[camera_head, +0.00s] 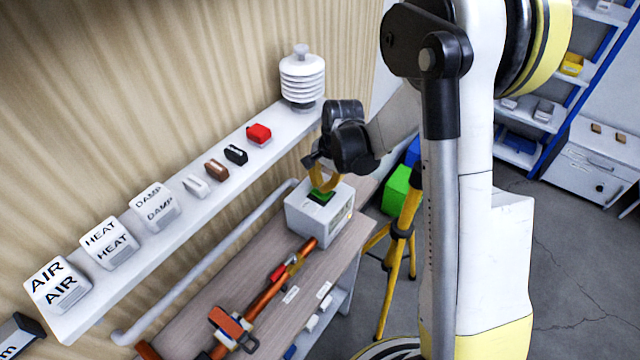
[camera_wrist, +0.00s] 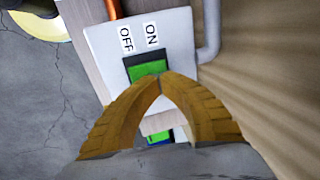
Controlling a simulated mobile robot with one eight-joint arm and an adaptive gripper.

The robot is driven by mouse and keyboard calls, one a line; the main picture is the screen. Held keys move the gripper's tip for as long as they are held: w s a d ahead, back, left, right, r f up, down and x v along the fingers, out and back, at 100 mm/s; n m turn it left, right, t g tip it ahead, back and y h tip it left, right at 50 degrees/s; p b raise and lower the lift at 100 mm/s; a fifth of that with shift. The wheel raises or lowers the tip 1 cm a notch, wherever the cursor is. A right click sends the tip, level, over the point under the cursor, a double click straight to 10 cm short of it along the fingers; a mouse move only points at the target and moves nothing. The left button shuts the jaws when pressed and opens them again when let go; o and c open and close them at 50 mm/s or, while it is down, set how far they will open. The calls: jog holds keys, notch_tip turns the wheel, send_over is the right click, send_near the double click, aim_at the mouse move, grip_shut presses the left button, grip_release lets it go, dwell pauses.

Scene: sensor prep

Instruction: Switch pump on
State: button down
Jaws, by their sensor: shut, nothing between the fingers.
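The pump's switch box (camera_head: 304,222) is a light grey box at the right end of the wooden bench. A green rocker switch (camera_head: 320,196) sits in its top. In the wrist view the switch (camera_wrist: 147,69) is green in a dark frame, with "OFF" and "ON" labels beside it on the box (camera_wrist: 107,45). My gripper (camera_head: 322,188) is over the box with its yellow fingers shut and empty. In the wrist view the fingertips (camera_wrist: 161,77) meet at the switch's near edge and overlap it. I cannot tell whether they touch it or which way the rocker is tilted.
A shelf (camera_head: 95,300) above the bench holds AIR, HEAT and DAMP blocks, several small coloured blocks and a white ribbed sensor (camera_head: 302,80). An orange pipe with a red-handled valve (camera_head: 278,272) runs along the bench (camera_head: 205,295). A yellow tripod (camera_head: 400,240) stands at right.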

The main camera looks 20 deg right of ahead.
jog(key=shift+s+d+r, duration=0.15)
jog(key=shift+s+d, duration=0.15)
jog(key=shift+s, duration=0.1)
jog(key=s+d+p+v, duration=0.1)
jog(key=p+v, duration=0.2)
jog(key=v, duration=1.1)
jog(key=shift+p, duration=0.4)
jog(key=shift+f+b, duration=0.3)
jog(key=shift+b, duration=0.1)
jog(key=t+b, duration=0.1)
jog(key=b, duration=0.6)
jog(key=shift+w+a+r+y+b, duration=0.35)
jog(key=shift+w+a+y+b, duration=0.05)
